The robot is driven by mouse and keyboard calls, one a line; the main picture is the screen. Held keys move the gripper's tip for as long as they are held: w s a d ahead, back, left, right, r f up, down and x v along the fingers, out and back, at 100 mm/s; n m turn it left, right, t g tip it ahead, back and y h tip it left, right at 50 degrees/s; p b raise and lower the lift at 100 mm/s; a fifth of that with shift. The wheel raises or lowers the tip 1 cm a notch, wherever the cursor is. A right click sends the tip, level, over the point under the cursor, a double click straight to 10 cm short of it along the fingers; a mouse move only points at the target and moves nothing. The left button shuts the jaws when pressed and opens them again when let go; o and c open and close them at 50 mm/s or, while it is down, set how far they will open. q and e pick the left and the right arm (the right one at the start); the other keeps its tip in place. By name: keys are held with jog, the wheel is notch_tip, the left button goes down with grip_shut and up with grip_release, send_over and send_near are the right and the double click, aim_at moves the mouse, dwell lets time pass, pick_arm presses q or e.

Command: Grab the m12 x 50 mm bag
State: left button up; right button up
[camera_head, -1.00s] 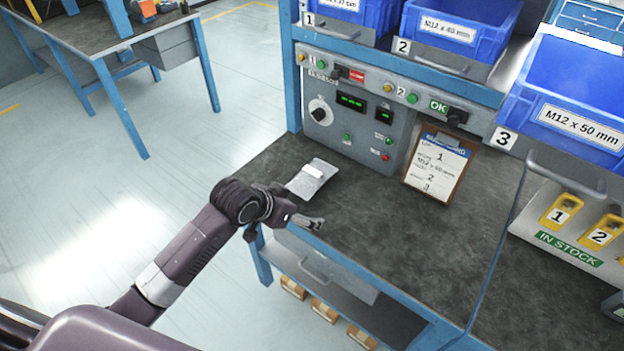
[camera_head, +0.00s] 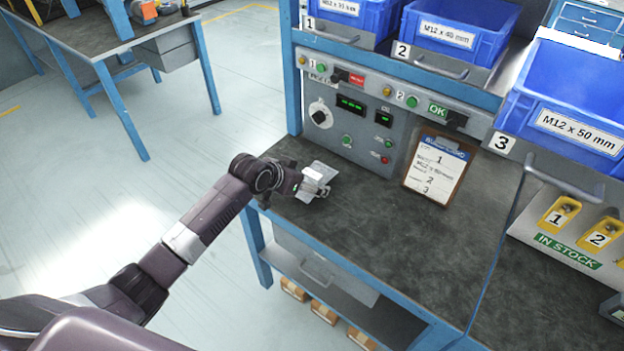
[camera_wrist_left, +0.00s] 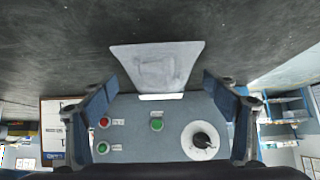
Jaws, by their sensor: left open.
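A flat silver-grey bag (camera_head: 316,172) with a pale label lies on the dark bench top near its left end, in front of the control panel. Its print is too small to read. My left gripper (camera_head: 322,190) is at the bag, covering part of its near side. In the left wrist view the bag (camera_wrist_left: 157,62) lies ahead, between the two spread fingers (camera_wrist_left: 160,88). The fingers are open and the bag is not gripped. My right gripper is not in view.
The control panel (camera_head: 352,150) stands behind the bag. A clipboard (camera_head: 438,168) leans to its right. Blue bins stand on the shelf above, including one labelled M12 x 50 mm (camera_head: 568,100). The bench top (camera_head: 400,240) in front is clear.

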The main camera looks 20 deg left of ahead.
pick_arm(q)
jog(key=shift+x, duration=0.9)
jog(key=shift+c, duration=0.5)
jog(key=c, duration=1.5)
jog(key=shift+r, duration=0.1)
jog(key=shift+c, duration=0.2)
